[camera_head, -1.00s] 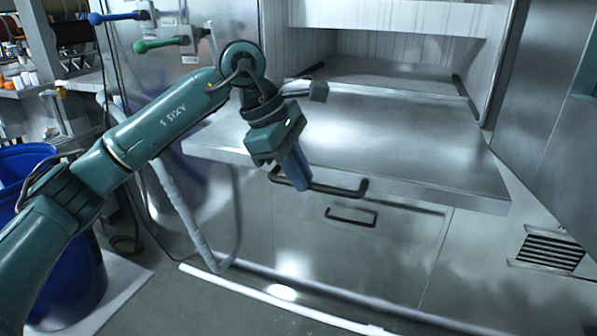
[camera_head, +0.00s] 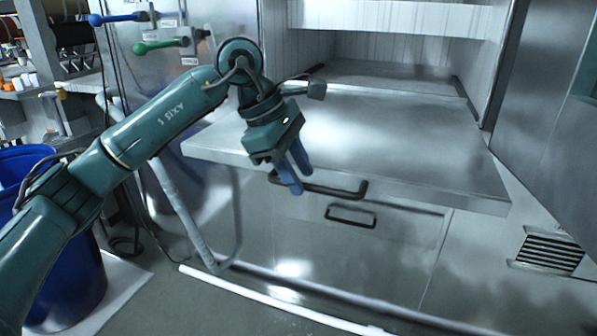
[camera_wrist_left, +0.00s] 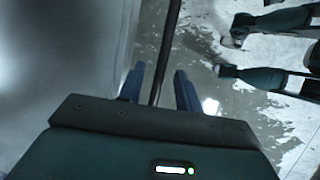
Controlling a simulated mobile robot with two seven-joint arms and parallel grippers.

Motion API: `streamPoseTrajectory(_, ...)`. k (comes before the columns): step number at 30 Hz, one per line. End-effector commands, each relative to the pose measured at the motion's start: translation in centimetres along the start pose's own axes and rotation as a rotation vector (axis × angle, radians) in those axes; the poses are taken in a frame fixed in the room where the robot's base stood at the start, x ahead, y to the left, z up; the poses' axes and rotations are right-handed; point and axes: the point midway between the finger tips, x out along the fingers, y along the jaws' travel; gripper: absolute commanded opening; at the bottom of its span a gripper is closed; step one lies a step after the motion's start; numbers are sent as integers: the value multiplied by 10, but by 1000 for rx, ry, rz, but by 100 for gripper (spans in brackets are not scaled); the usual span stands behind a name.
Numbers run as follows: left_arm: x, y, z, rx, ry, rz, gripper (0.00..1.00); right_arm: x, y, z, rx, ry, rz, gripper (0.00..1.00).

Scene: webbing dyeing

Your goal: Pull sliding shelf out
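The sliding shelf (camera_head: 400,140) is a flat silver metal panel standing out from the cabinet, with a dark bar handle (camera_head: 345,190) on its front. My left gripper (camera_head: 300,180) is at the left end of this handle, its two blue fingers spread apart. In the left wrist view the handle (camera_wrist_left: 167,45) runs between the open fingers of the left gripper (camera_wrist_left: 158,75), with gaps visible on both sides. The fingers partly cover the handle's left end in the head view. My right gripper is not in view.
A smaller dark handle (camera_head: 351,216) is on the cabinet front below the shelf. A blue barrel (camera_head: 75,275) stands at the lower left. Blue and green valve levers (camera_head: 160,45) are at the upper left. A white pipe (camera_head: 280,300) runs along the floor, with open floor in front.

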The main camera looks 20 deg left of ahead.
Motion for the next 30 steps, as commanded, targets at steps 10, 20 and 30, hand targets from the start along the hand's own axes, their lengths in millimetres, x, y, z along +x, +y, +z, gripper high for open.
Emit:
streamPoseTrajectory(10, -71, 1, 0, -1, -1, 6, 34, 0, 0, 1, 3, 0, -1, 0)
streamPoseTrajectory(20, -122, 0, 0, 1, -1, 2, 34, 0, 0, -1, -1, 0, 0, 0)
streamPoseTrajectory(30, -127, 0, 0, 1, 0, 1, 34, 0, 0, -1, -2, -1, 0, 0)
